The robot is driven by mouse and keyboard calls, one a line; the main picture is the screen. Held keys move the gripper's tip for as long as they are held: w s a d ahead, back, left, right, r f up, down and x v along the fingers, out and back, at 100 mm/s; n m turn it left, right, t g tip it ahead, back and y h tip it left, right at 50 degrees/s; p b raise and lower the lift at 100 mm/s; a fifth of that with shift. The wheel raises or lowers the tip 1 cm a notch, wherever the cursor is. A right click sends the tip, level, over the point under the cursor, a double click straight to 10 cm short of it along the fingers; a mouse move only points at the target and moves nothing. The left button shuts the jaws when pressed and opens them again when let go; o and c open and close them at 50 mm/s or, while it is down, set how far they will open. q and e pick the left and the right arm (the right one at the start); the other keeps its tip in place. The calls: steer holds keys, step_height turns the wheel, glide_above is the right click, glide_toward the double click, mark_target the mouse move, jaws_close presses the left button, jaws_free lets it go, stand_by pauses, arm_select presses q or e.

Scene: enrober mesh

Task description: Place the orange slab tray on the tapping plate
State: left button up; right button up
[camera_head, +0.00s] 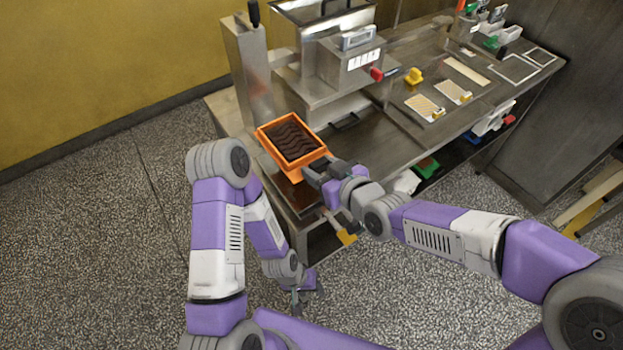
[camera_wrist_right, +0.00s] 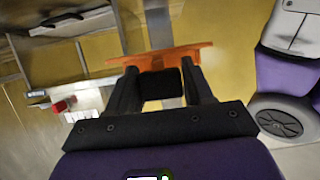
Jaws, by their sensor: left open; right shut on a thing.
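The orange slab tray (camera_head: 318,153) holds a dark brown slab with a wavy top, over the table's left front end. My right gripper (camera_head: 318,172) is shut on the tray's near right side. In the right wrist view, the tray's orange edge (camera_wrist_right: 152,58) spans the tips of the right gripper (camera_wrist_right: 160,82), with a dark block between the fingers. A dark brown plate (camera_head: 300,196) shows below the tray, perhaps the tapping plate; the tray hides part of it. I cannot tell whether they touch. My left gripper (camera_head: 308,292) is open and empty, low in front of the table.
A steel machine (camera_head: 335,60) with a red knob stands behind the tray, beside a tall steel post (camera_head: 247,70). A yellow-ended lever (camera_head: 346,237) juts from the table's front. A yellow piece (camera_head: 413,76) and several small panels lie to the right. The floor at left is clear.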

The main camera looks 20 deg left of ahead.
step_height(320, 180, down, 7)
steer(key=shift+s+f+b, duration=0.1)
steer(key=shift+f+b, duration=0.05)
steer(key=shift+b, duration=0.75)
steer(key=shift+f+b, duration=0.55)
steer(key=shift+b, duration=0.2)
steer(key=o, duration=1.2)
